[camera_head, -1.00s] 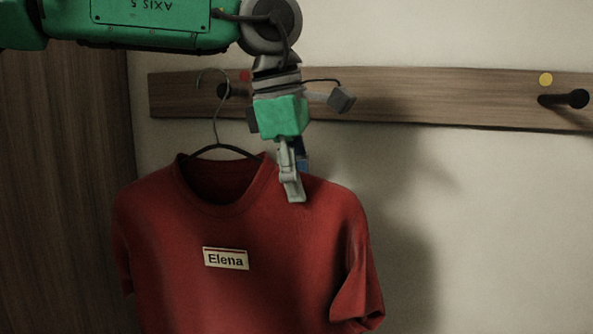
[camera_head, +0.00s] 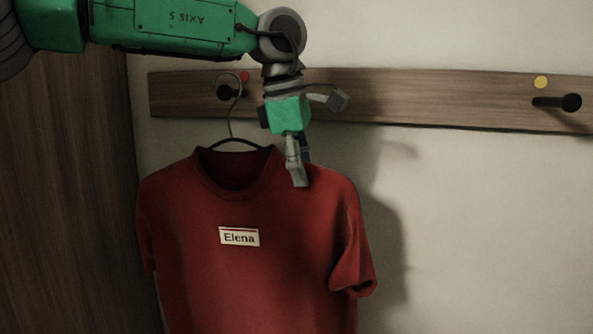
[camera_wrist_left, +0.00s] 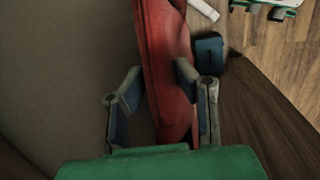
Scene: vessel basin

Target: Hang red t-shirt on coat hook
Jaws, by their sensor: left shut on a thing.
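The red t-shirt (camera_head: 240,270) hangs on a hanger (camera_head: 231,120) with a thin metal hook and carries a name label reading Elena (camera_head: 239,237). My left gripper (camera_head: 297,175) is shut on the shirt at its shoulder, right of the collar. The left wrist view also shows the red shirt (camera_wrist_left: 165,60) between the fingers. The hanger's hook overlaps the left black coat hook (camera_head: 228,92), which has a red dot (camera_head: 244,77) beside it. I cannot tell whether the hanger rests on the peg. My right gripper is not in view.
A wooden rail (camera_head: 430,98) runs along the pale wall. A second black peg (camera_head: 560,102) with a yellow dot (camera_head: 541,82) is at the right and bare. A dark wood panel (camera_head: 65,200) stands at the left. The left wrist view shows a blue object (camera_wrist_left: 209,55) on the floor.

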